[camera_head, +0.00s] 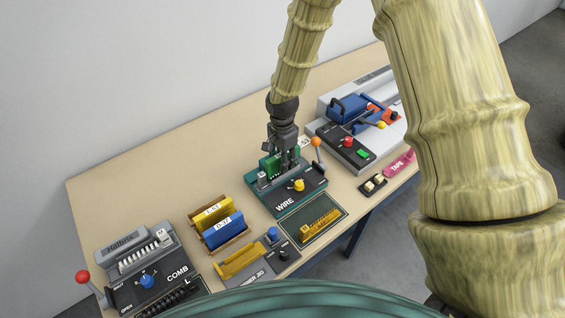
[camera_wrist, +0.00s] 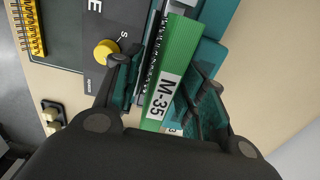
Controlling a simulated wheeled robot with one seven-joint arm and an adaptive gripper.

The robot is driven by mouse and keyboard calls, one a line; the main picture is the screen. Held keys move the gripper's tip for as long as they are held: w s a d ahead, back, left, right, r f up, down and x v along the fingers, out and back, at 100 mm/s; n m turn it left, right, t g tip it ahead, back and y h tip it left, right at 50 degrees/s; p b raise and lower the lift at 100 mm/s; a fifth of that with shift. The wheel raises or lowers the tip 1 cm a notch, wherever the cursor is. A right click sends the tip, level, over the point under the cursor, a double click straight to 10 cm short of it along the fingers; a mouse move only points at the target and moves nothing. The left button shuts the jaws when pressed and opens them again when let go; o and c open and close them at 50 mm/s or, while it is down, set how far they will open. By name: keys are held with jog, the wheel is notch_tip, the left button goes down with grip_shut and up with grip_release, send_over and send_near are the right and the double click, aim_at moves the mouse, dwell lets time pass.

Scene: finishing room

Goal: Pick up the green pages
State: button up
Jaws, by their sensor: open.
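The green pages (camera_head: 269,166) stand in the teal WIRE machine (camera_head: 259,196) near the middle of the table. In the wrist view they are a green block (camera_wrist: 181,62) with a white label reading M-35, and a dark wire-like row runs along one edge. My gripper (camera_head: 287,166) points down over the machine, right at the pages. In the wrist view its fingers (camera_wrist: 163,72) are apart, one on each side of the green block. I cannot tell whether either finger touches it. The gripper hides part of the pages in the head view.
A wooden rack with yellow and blue blocks (camera_head: 222,233) and the COMB machine (camera_head: 147,275) stand to the left. A yellow bound block (camera_head: 321,224) lies on a dark mat in front. A grey machine with blue parts (camera_head: 349,107) and pink TAPE (camera_head: 399,164) are at right. Back-left tabletop is clear.

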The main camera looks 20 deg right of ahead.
jog(key=shift+s+r, duration=0.1)
jog(key=shift+c, duration=0.2)
jog(key=shift+w+f, duration=0.2)
jog(key=shift+w, duration=0.05)
grip_shut()
jog(key=shift+s+r, duration=0.15)
